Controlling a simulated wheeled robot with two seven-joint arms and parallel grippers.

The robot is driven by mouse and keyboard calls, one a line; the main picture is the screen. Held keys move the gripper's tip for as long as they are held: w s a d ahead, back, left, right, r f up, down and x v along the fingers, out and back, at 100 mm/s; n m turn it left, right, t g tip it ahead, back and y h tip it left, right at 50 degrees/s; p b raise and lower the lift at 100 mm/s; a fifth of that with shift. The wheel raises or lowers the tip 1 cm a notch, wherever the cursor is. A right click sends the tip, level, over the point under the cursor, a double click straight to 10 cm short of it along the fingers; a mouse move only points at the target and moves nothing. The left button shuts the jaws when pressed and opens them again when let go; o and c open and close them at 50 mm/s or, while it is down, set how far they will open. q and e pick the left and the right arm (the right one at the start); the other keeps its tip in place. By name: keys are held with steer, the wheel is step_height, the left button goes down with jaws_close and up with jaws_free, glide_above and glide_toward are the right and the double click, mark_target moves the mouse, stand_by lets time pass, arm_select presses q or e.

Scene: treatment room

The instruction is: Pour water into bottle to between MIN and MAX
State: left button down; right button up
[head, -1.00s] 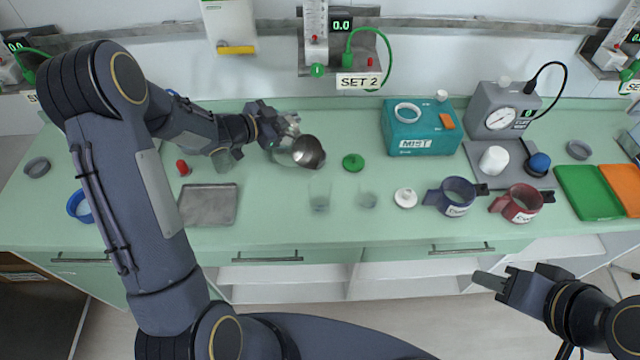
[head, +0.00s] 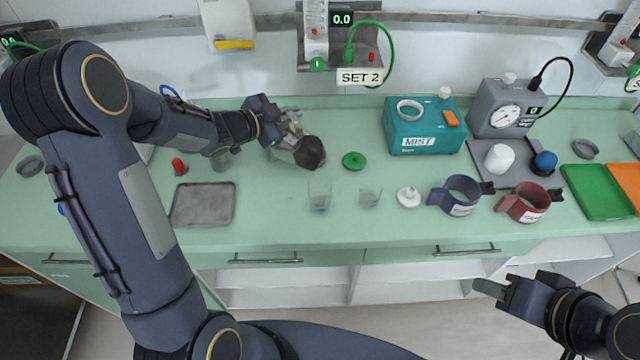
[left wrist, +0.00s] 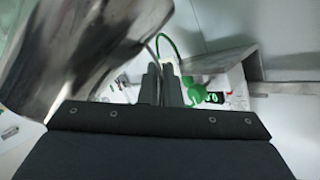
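A shiny metal jug (head: 284,154) is tilted above the counter, its dark mouth facing right and toward me. My left gripper (head: 290,126) is at its back and is shut on its handle. In the left wrist view the metal jug (left wrist: 75,55) fills the left side, and the fingers (left wrist: 160,85) close around a thin strip. A clear bottle (head: 319,193) stands upright right of and in front of the jug. A smaller clear container (head: 370,197) is beside it. Water level and marks are too small to read. My right gripper (head: 494,287) is empty, off the counter's front edge.
A green lid (head: 354,160) and a white lid (head: 408,197) lie nearby. A grey tray (head: 203,205) is at left. Blue (head: 457,194) and red (head: 523,203) cuffs and a teal MIST box (head: 424,126) are at right. A flowmeter (head: 316,35) hangs on the wall.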

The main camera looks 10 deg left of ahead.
mark_target(288, 114)
arm_select(q)
steer(key=shift+d+b, duration=0.1)
steer(key=shift+b, duration=0.2)
steer(key=shift+s+d+r+m+b, duration=0.25)
steer(key=shift+r+m+b, duration=0.2)
steer(key=shift+b, duration=0.15)
steer(key=shift+s+d+r, duration=0.1)
steer(key=shift+r, duration=0.05)
steer(key=shift+s+d+r+m+t+b, duration=0.35)
steer(key=shift+d+r+m+t+b, duration=0.1)
steer(key=shift+b, duration=0.65)
stand_by(1.7)
